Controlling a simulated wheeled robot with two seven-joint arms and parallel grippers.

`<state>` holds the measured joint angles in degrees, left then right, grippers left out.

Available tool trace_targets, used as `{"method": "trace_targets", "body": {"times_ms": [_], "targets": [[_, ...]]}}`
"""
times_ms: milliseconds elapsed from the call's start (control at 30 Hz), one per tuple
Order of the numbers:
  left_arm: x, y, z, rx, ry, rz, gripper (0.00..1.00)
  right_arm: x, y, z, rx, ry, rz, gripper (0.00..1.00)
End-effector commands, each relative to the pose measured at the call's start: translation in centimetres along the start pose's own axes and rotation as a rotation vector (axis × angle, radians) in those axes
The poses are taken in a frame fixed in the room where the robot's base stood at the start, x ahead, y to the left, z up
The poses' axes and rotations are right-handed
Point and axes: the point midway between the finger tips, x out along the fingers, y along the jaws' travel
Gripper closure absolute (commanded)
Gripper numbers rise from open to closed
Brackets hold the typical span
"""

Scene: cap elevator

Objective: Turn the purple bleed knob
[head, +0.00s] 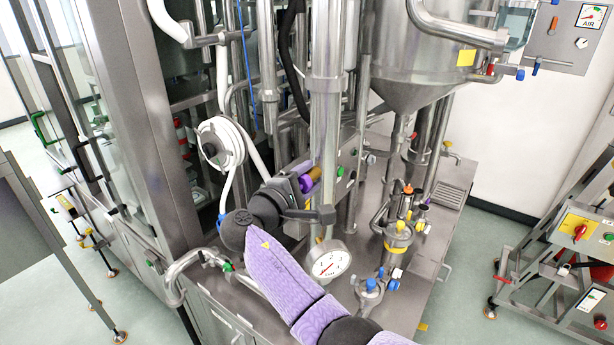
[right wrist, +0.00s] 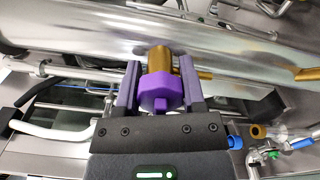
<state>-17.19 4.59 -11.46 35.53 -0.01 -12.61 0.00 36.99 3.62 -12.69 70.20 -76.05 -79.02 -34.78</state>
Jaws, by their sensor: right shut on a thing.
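The purple bleed knob (right wrist: 161,92) sits on a brass stem (right wrist: 160,58) in the right wrist view, in front of a shiny steel pipe. My right gripper (right wrist: 162,84) has one purple finger on each side of the knob and is shut on it. In the head view the knob (head: 306,183) shows small beside the brass piece (head: 314,173), partly hidden by my right gripper (head: 307,190). My right arm reaches up to it from the bottom of the picture. My left gripper is not in view.
A pressure gauge (head: 329,263) sits just below my right gripper. A vertical steel pipe (head: 325,130) stands right behind the knob. A white hose reel (head: 220,143) hangs to the left. Valves with a yellow band (head: 398,240) stand to the right of my arm.

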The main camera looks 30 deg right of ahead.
Motion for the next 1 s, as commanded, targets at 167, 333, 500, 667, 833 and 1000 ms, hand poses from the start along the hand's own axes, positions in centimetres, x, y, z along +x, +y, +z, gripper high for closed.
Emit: {"method": "trace_targets", "body": {"times_ms": [167,333,500,667,833,1000], "targets": [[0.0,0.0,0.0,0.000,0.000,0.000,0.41,0.0,-0.1,-0.1,-0.002,0.002,0.000,1.00],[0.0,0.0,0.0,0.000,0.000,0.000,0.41,0.0,-0.1,-0.1,-0.001,0.002,-0.001,0.40],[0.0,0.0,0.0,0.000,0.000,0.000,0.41,0.0,-0.1,0.0,-0.001,0.001,-0.001,0.13],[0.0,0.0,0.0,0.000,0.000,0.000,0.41,0.0,0.0,0.0,0.000,0.001,-0.001,0.13],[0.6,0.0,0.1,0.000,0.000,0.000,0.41,-1.4,-0.2,-0.2,0.003,0.005,0.000,0.13],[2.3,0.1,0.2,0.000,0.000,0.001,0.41,-5.8,-0.5,-0.3,0.005,0.006,-0.002,0.13]]}}
